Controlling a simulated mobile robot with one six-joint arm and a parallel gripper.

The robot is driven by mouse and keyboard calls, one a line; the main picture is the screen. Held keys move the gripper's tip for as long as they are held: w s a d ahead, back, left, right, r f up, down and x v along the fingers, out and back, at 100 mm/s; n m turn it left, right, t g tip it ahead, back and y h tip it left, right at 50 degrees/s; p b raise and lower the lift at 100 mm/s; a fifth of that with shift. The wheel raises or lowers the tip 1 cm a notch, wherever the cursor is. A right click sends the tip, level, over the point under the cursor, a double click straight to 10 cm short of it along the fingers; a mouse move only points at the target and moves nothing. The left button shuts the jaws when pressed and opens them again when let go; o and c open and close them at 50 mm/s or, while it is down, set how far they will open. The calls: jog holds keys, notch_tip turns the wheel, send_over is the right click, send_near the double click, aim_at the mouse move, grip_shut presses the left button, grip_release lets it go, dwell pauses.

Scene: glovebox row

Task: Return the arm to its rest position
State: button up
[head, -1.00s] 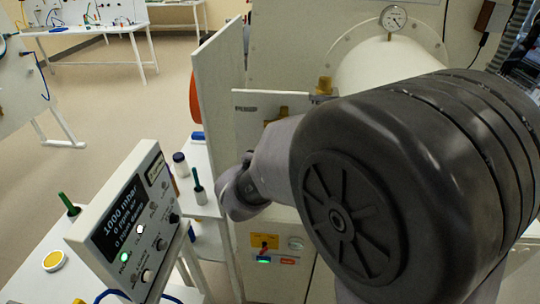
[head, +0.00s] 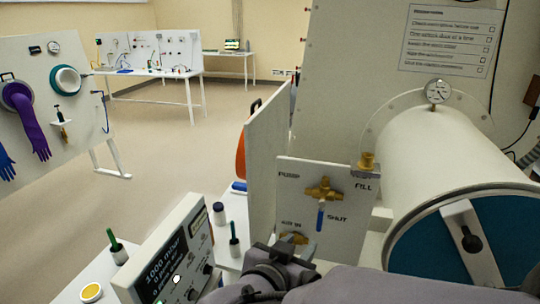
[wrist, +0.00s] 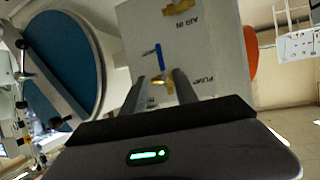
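My arm (head: 340,285) stretches across the bottom of the head view, low in front of the valve panel (head: 290,225). My gripper (wrist: 158,80) shows in the wrist view with its two fingers apart and nothing held between them. Beyond the fingers the valve panel also shows in the wrist view (wrist: 215,65), rolled over, with a gap that I cannot measure. The panel's blue valve handle (head: 320,218) points down at the word SHUT. The gripper's fingers cannot be made out in the head view.
A white cylindrical chamber (head: 440,155) with a blue door (head: 425,250) and a gauge (head: 438,92) stands at right. Open floor (head: 175,150) lies behind.

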jog(key=s+a+f+n+y+b, duration=0.1)
jog(key=a+n+y+b, duration=0.1)
jog(key=a+y+b, duration=0.6)
jog(key=s+d+f+g+b, duration=0.1)
jog(key=s+d+f+g, duration=0.2)
jog(key=s, duration=0.4)
jog(key=s+d+f+g+b, duration=0.1)
jog(key=s+d+f+g, duration=0.2)
jog(key=s+d+f, duration=0.3)
jog(key=s+d, duration=0.1)
jog(key=s, duration=0.1)
jog(key=shift+s+d+y+b, duration=0.25)
jog(key=shift+s+y+b, duration=0.05)
jog(key=shift+y+b, duration=0.1)
